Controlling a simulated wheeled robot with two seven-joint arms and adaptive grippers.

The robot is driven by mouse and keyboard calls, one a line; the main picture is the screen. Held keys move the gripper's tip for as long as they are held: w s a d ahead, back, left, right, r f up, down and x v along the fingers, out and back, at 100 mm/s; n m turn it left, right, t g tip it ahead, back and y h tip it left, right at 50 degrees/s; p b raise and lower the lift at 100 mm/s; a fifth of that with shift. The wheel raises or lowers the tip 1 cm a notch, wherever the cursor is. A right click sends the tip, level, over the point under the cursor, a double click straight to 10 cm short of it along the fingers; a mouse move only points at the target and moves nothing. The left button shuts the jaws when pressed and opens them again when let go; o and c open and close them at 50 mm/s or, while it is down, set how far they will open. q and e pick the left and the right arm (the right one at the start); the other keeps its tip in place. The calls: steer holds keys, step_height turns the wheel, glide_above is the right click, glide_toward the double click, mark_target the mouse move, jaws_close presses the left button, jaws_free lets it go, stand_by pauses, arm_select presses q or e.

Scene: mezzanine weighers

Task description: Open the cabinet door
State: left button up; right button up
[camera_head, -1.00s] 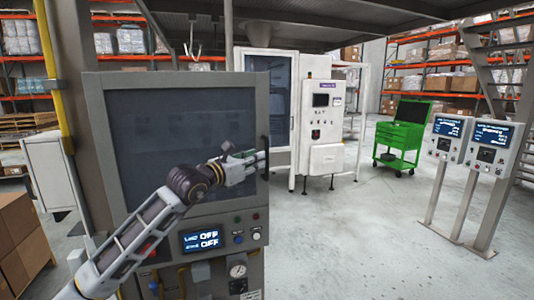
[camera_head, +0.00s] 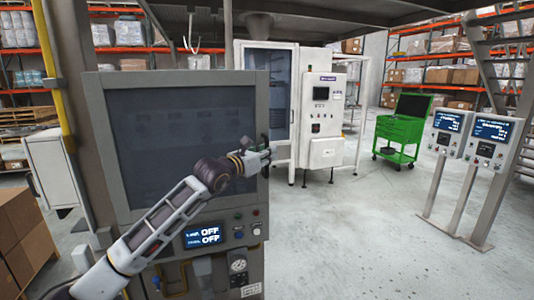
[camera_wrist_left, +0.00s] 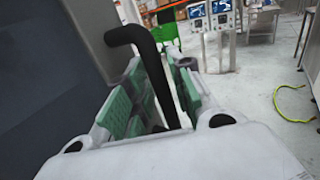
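The grey cabinet (camera_head: 92,150) stands at the left in the head view, with a dark-windowed door (camera_head: 150,130) that looks closed. A black bent handle (camera_wrist_left: 147,45) sticks out from the door in the left wrist view. My left gripper (camera_head: 264,150) is at the door's right edge. In the left wrist view the handle runs down between its green-padded fingers (camera_wrist_left: 160,80). The fingers look open around the handle, with a gap at the right finger. Firm contact is not clear. My right gripper is not in view.
A white machine (camera_head: 322,120) stands behind to the right, then a green tool cart (camera_head: 400,130) and two display posts (camera_head: 480,160). The floor in front of them is clear.

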arm_select(q)
steer(key=shift+c, duration=0.4)
jaws_close()
steer(key=shift+s, duration=0.15)
